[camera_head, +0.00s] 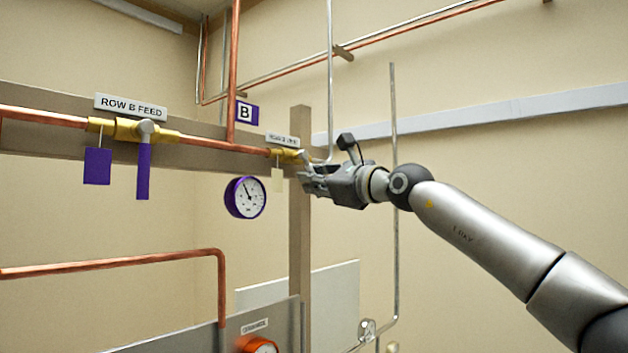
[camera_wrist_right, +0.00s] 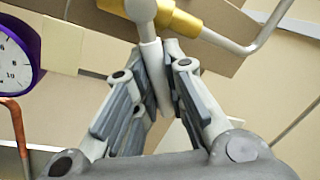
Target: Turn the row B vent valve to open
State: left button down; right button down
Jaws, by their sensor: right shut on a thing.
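The row B vent valve (camera_head: 288,156) is a brass body on the copper pipe, under a small label plate (camera_head: 283,139) whose text is too small to read. In the right wrist view the brass valve (camera_wrist_right: 180,17) is at the top, with a pale grey lever (camera_wrist_right: 153,62) pointing away from it, across the pipe line. My right gripper (camera_head: 304,178) is at the valve's right end. In the wrist view its fingers (camera_wrist_right: 158,85) are shut on the lever, one on each side. The head view hides most of the lever. My left gripper is not in view.
The row B feed valve (camera_head: 135,130) with a purple lever (camera_head: 143,172) hanging down is at the left. A purple-rimmed gauge (camera_head: 246,197) hangs below the pipe. A cream tag (camera_head: 277,180) hangs from the vent valve. A wooden post (camera_head: 299,240) stands beneath my right gripper.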

jog(key=c, duration=1.5)
grip_release()
jog(key=shift+v, duration=6.05)
